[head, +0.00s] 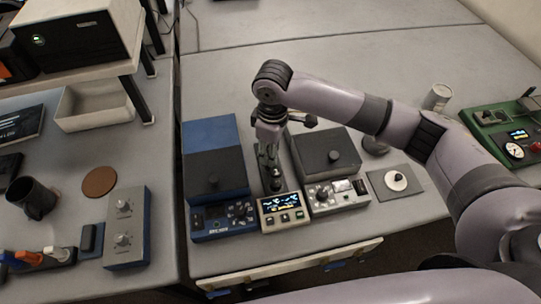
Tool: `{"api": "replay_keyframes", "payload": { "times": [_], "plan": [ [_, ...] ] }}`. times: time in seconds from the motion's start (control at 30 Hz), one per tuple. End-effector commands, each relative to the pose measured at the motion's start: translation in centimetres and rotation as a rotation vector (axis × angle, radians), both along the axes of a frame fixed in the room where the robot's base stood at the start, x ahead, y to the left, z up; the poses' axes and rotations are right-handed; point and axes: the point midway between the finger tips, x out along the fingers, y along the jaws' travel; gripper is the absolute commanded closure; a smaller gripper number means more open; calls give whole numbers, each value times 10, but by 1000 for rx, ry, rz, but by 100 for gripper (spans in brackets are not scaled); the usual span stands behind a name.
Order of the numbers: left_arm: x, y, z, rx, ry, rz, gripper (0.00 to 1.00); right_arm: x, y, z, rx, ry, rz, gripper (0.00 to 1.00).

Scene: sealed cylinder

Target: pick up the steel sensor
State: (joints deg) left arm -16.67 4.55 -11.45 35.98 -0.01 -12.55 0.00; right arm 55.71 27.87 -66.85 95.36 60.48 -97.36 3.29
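My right arm comes in from the right, and my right gripper (270,165) points down over the narrow instrument with a lit display (285,209) in the middle of the bench. The fingertips are small and dark against the instrument, so I cannot tell if they are open or hold anything. I cannot clearly pick out the steel sensor. A pale metallic cylinder (437,97) stands at the back right, partly behind my arm. A white disc with a dark knob (396,181) rests on a dark square mat (380,190) at right. My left gripper is not in view.
A blue instrument (216,205) and a grey one (338,194) flank the display unit. A green device (512,150) is at far right. The left bench holds a dark mug (33,198), a brown coaster (99,182) and a beige bin (95,106). The bench's back is clear.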

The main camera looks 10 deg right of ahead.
Motion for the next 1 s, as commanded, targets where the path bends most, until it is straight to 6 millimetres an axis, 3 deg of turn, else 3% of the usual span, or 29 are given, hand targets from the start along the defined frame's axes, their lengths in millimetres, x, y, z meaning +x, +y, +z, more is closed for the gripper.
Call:
{"api": "replay_keyframes", "payload": {
  "times": [0.1,0.23,0.53,1.0],
  "plan": [
    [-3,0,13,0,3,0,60,2,3,-16,-2,4,-1,64],
    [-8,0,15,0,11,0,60,2,3,-34,-2,3,-1,64],
    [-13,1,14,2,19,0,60,2,3,-41,-1,0,1,64],
    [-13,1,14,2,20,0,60,3,3,-41,-1,0,1,94]
  ]
}}
